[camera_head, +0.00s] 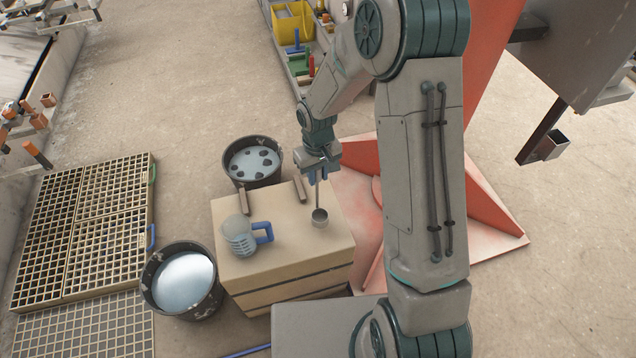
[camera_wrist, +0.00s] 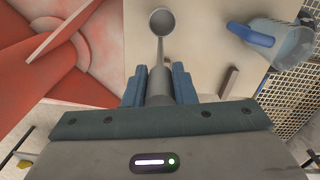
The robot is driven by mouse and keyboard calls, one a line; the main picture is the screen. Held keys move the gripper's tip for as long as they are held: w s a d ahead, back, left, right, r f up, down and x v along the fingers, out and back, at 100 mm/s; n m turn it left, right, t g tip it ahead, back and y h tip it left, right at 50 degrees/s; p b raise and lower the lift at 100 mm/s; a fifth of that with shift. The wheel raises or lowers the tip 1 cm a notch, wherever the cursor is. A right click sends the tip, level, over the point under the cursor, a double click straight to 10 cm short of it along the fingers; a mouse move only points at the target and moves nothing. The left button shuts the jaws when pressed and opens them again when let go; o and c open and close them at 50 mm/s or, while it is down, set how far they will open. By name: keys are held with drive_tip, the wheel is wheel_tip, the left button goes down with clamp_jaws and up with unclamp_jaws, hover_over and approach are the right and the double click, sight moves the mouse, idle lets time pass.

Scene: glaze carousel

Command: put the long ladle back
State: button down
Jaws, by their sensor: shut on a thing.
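The long ladle (camera_head: 320,217) hangs cup-down from my gripper (camera_head: 319,170), its cup over the right part of a pale wooden box top (camera_head: 275,256). I cannot tell whether the cup touches the top. In the wrist view the blue fingers of my gripper (camera_wrist: 158,84) are shut on the ladle's thick grey grip, and the thin shaft and round cup of the ladle (camera_wrist: 162,20) extend away from them. Two short dark wooden blocks, left (camera_head: 243,201) and right (camera_head: 300,190), stand along the box's far edge. One block shows in the wrist view (camera_wrist: 229,80).
A clear jug with a blue handle (camera_head: 240,236) stands on the box. A bucket of pale liquid (camera_head: 183,280) is at its left, another bucket with dark spots (camera_head: 252,162) behind. Floor grates (camera_head: 85,230) lie left; an orange base (camera_head: 480,225) is at right.

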sight(318, 183)
drive_tip(key=shift+f, duration=1.9)
drive_tip(key=shift+f+b, duration=0.1)
drive_tip(key=shift+b, duration=0.2)
drive_tip(key=shift+f, duration=0.15)
drive_tip(key=c, duration=1.2)
unclamp_jaws()
drive_tip(key=shift+r, duration=0.2)
